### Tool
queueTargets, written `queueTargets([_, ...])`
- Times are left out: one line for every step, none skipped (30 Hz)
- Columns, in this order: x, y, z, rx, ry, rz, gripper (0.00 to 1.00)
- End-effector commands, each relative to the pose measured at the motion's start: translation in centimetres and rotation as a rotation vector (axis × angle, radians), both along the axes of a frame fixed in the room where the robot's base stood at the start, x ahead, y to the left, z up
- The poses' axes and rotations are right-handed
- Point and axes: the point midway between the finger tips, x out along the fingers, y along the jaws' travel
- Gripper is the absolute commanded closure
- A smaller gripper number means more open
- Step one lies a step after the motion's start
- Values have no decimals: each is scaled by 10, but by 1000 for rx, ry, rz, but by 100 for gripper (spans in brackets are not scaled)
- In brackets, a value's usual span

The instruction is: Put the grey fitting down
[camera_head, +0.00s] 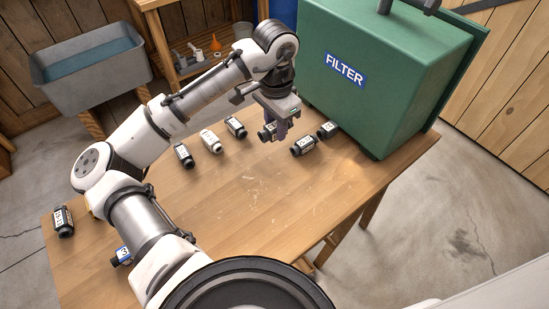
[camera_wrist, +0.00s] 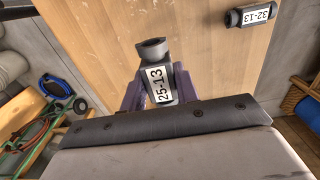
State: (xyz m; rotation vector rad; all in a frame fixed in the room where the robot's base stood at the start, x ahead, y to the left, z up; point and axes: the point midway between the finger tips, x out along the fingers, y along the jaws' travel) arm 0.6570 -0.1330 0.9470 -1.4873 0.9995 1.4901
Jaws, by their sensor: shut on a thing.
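My gripper (camera_head: 280,128) is over the far part of the wooden table (camera_head: 250,220), close to the green filter box. It is shut on a dark grey fitting (camera_head: 268,132) with a white label. In the wrist view the held fitting (camera_wrist: 153,50) reads "25-13" and sits between the two purple fingers of my gripper (camera_wrist: 157,90). The head view does not show clearly whether the fitting touches the table.
A dark fitting (camera_head: 303,146) and another (camera_head: 327,130) lie right of my gripper. The green filter box (camera_head: 385,75) stands at the right. The table's middle front is clear.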

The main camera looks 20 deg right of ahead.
Motion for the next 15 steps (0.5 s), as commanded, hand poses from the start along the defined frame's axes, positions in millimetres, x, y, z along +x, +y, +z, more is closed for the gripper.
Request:
queueTargets([-1, 1, -12, 1, 4, 1, 93])
queueTargets([-1, 1, -20, 0, 3, 1, 93])
queueTargets([0, 1, -31, 1, 3, 2, 93])
queueTargets([-1, 1, -39, 1, 4, 2, 93])
queueTargets([-1, 1, -47, 1, 4, 1, 93])
queueTargets([-1, 1, -56, 1, 4, 2, 93])
queueTargets([0, 0, -63, 0, 3, 2, 93])
queueTargets([0, 1, -69, 0, 2, 2, 93])
queueTargets([-1, 1, -76, -1, 2, 1, 93])
queueTargets([0, 0, -80, 1, 1, 1, 93])
queueTargets([0, 0, -84, 0, 0, 1, 93])
queueTargets([0, 0, -88, 0, 1, 1, 93])
queueTargets([0, 0, -90, -1, 1, 1, 93])
queueTargets([0, 0, -92, -1, 1, 1, 93])
queueTargets([0, 0, -95, 0, 1, 2, 93])
